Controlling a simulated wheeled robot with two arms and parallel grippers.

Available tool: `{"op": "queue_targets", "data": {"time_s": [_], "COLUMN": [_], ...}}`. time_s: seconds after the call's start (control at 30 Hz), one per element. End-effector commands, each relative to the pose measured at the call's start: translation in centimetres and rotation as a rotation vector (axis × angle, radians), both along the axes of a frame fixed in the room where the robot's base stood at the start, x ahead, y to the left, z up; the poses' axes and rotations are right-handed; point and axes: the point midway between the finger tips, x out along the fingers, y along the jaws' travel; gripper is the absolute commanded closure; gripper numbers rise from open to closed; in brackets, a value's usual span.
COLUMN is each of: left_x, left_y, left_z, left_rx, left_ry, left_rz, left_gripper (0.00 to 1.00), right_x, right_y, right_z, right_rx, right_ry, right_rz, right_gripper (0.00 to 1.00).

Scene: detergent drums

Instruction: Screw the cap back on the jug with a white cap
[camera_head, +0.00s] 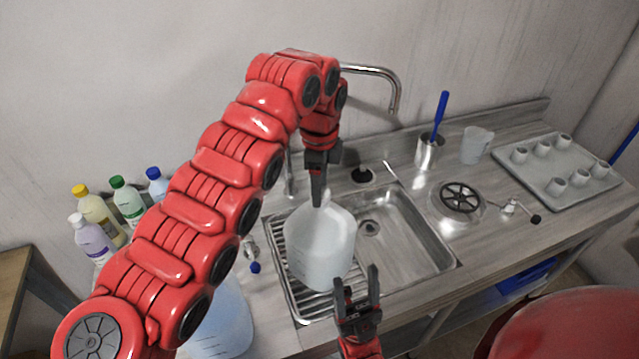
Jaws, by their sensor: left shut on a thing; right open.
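A translucent white jug (318,250) stands upright at the left part of the sink, over the ribbed drainer. My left gripper (319,188) comes down from above to the top of the jug. It is shut on what appears to be the white cap at the jug's neck; its fingers hide most of it. I cannot tell whether the cap sits on the threads. My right gripper (357,283) is open and empty, in front of the jug's lower right side, with its fingers pointing up toward the sink.
A bluish container (226,322) stands at the front left, partly behind my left arm. Several capped bottles (95,240) stand at the left. The tap (385,73) arches behind. The sink basin (405,240) is clear. A tray of cups (555,172) is at the right.

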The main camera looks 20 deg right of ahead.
Motion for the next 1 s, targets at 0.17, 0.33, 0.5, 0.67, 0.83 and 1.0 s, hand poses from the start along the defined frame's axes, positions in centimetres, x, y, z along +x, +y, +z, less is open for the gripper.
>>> {"op": "queue_targets", "data": {"time_s": [0.17, 0.33, 0.5, 0.67, 0.83, 1.0], "left_x": [-0.1, -0.1, -0.1, -0.1, -0.1, 0.0], "left_y": [0.0, 0.0, 0.0, 0.0, 0.0, 0.0], "left_z": [0.1, -0.1, -0.2, -0.1, 0.1, -0.2], "left_rx": [0.003, 0.003, 0.003, 0.003, 0.004, 0.003], "left_ry": [0.006, 0.005, 0.005, 0.005, 0.006, 0.004], "left_rz": [-0.213, -0.355, -0.373, -0.380, -0.569, -0.744], "left_gripper": [1.00, 1.00, 1.00, 1.00, 1.00, 0.37], "right_x": [0.0, 0.0, 0.0, 0.0, 0.0, 0.0], "right_y": [0.0, 0.0, 0.0, 0.0, 0.0, 0.0], "right_z": [1.1, 1.5, 1.4, 1.5, 2.3, 2.5], "right_rx": [0.000, 0.000, 0.000, 0.000, 0.000, 0.000], "right_ry": [0.000, 0.000, 0.000, 0.000, 0.000, 0.000], "right_rz": [0.000, 0.000, 0.000, 0.000, 0.000, 0.000], "right_gripper": [0.40, 0.40, 0.40, 0.40, 0.40, 0.40]}}
